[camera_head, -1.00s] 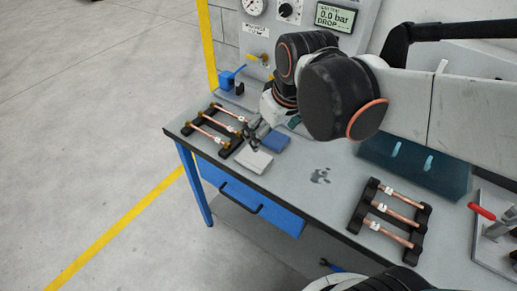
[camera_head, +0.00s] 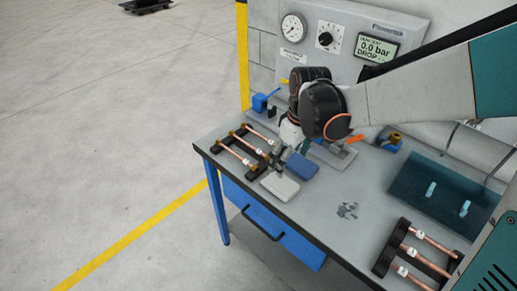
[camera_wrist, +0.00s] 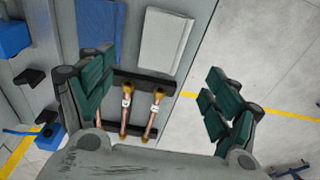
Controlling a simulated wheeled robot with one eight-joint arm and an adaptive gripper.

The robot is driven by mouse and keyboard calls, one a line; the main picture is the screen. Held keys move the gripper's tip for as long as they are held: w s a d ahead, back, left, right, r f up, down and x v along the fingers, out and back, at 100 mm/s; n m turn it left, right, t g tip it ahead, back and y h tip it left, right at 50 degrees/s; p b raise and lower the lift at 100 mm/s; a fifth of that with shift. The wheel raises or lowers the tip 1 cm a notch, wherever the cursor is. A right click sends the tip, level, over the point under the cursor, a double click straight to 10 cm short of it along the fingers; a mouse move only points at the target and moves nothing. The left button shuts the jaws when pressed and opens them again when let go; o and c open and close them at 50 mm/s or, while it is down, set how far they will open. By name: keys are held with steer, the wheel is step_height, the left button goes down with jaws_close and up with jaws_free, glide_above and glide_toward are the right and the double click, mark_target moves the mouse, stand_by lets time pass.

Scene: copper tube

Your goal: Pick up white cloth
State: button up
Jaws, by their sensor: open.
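The white cloth (camera_head: 280,186) lies folded flat on the bench near its front edge. It also shows at the top middle of the wrist view (camera_wrist: 166,40), next to a blue cloth (camera_wrist: 100,25). My gripper (camera_head: 277,158) is just behind the white cloth in the head view, close to the tube rack. In the wrist view my gripper (camera_wrist: 158,90) has its two green-padded fingers wide apart, with nothing between the pads. The white cloth lies ahead of the fingers, apart from them, and its whole top face shows.
A black rack with copper tubes (camera_head: 245,147) stands left of the gripper, and another rack (camera_head: 415,255) stands at the front right. The blue cloth lies right beside the white one. A teal tray (camera_head: 440,200) sits further right.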

mark_target(281, 183)
steer(key=f+b, duration=0.1)
steer(key=f, duration=0.2)
steer(key=a+f+b, duration=0.1)
steer(key=f, duration=0.3)
steer(key=w+f+b, duration=0.1)
steer(key=f+b, duration=0.1)
steer(key=f, duration=0.2)
steer(key=shift+a+f, duration=0.15)
steer(key=shift+f, duration=0.1)
steer(key=shift+r, duration=0.1)
steer(key=shift+c, duration=0.2)
steer(key=c, duration=1.1)
steer(key=shift+r, duration=0.1)
step_height(281, 183, up, 20)
steer(key=p, duration=0.6)
steer(key=shift+s, duration=0.15)
